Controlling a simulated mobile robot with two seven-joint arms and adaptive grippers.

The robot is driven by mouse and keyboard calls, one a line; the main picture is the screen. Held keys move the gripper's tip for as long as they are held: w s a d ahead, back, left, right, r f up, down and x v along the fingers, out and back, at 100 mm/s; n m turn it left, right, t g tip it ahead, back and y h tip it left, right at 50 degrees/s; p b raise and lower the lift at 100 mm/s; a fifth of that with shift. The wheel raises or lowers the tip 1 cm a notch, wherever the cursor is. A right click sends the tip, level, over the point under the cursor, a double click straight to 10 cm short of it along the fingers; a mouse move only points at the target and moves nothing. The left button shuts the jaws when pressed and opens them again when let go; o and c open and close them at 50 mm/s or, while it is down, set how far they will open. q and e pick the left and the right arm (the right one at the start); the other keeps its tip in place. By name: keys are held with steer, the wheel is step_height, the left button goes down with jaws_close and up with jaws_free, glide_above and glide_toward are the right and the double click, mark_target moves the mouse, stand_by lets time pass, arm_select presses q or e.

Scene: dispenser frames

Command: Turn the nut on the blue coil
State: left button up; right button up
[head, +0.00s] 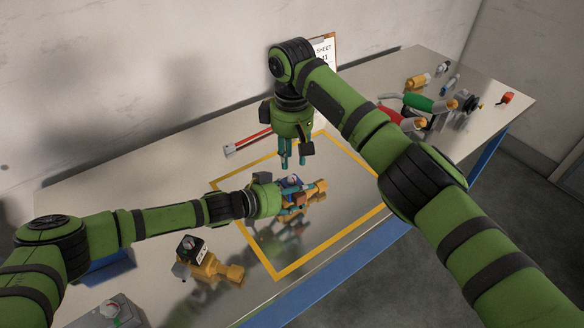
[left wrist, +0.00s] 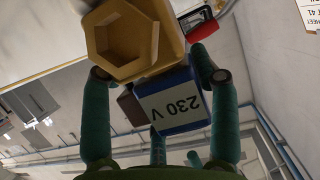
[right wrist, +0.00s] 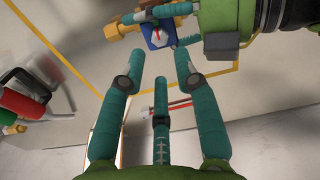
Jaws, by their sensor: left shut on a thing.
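The solenoid valve has a blue coil (head: 291,181) and a brass body (head: 318,188). My left gripper (head: 287,197) is shut on it, holding it above the yellow-framed area. In the right wrist view a pale round part with a red mark (right wrist: 157,34) sits on the coil's face; whether this is the nut I cannot tell. My right gripper (head: 287,164) points down behind and above the valve, empty, with fingers spread in its wrist view (right wrist: 158,62).
Another brass valve with a black coil (head: 192,245) stands at the front left, near a grey box with a dial (head: 108,314). A red bar tool (head: 250,140) lies behind the yellow frame (head: 345,239). Green- and red-handled tools (head: 425,103) and small parts occupy the right end.

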mark_target(292, 178)
arm_select(q)
steer(key=shift+f, duration=0.1)
arm_select(e)
step_height(292, 178, up, 6)
steer(key=shift+f, duration=0.2)
arm_select(q)
steer(key=o, duration=1.8)
steer(key=shift+c, duration=0.2)
steer(key=shift+a, duration=0.1)
